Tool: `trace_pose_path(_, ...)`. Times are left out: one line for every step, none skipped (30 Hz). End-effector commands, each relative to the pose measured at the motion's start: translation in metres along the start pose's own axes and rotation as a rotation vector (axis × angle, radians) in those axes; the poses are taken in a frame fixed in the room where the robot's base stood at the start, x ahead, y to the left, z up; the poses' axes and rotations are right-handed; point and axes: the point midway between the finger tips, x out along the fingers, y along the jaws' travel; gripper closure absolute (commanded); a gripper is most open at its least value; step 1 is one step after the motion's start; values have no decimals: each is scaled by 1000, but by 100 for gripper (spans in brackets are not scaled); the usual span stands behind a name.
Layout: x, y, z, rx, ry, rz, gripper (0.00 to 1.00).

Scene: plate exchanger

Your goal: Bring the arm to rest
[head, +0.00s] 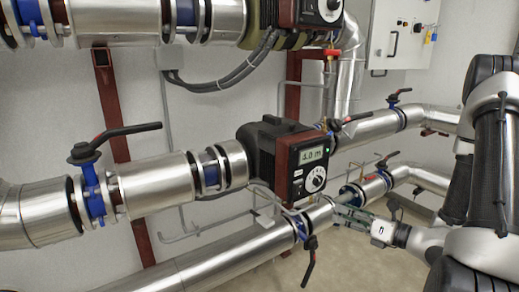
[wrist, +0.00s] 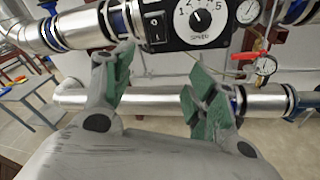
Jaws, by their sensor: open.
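My arm (head: 488,165) reaches in from the right side of the head view. I cannot tell how far the fingers are from the lower pipe (wrist: 270,101).
Black lever valves (head: 130,131) (head: 310,262) stick out from the pipes. A pressure gauge (wrist: 248,11) and a small red-handled valve (wrist: 266,66) are right of the pump. A control cabinet (head: 399,35) hangs at the upper right. Floor (head: 365,268) shows below the pipes.

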Motion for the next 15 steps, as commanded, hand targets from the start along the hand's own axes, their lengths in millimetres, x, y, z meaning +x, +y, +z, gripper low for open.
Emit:
trace_pose_path(-7,16,-13,-33,56,66,43)
trace_pose_path(-13,28,-19,-69,94,114,43)
trace_pose_path(-22,43,-25,-124,145,183,43)
trace_pose_path(-29,55,-30,-174,184,237,43)
trace_pose_path(-37,66,-34,-227,223,294,43)
trace_pose_path(-49,80,-39,-305,277,371,43)
trace_pose_path(-59,90,-42,-371,319,432,43)
trace_pose_path(-70,98,-46,-436,361,492,43)
trace_pose_path(-84,107,-49,-526,415,570,43)
trace_pose_path(-94,113,-51,-594,455,627,43)
trace_pose_path(-106,117,-53,-666,497,685,43)
trace_pose_path(-121,120,-54,-765,553,761,43)
trace_pose_path(-132,121,-54,-842,594,819,43)
trace_pose_path(-143,121,-52,-920,637,875,43)
trace_pose_path(-157,118,-49,-1027,693,946,43)
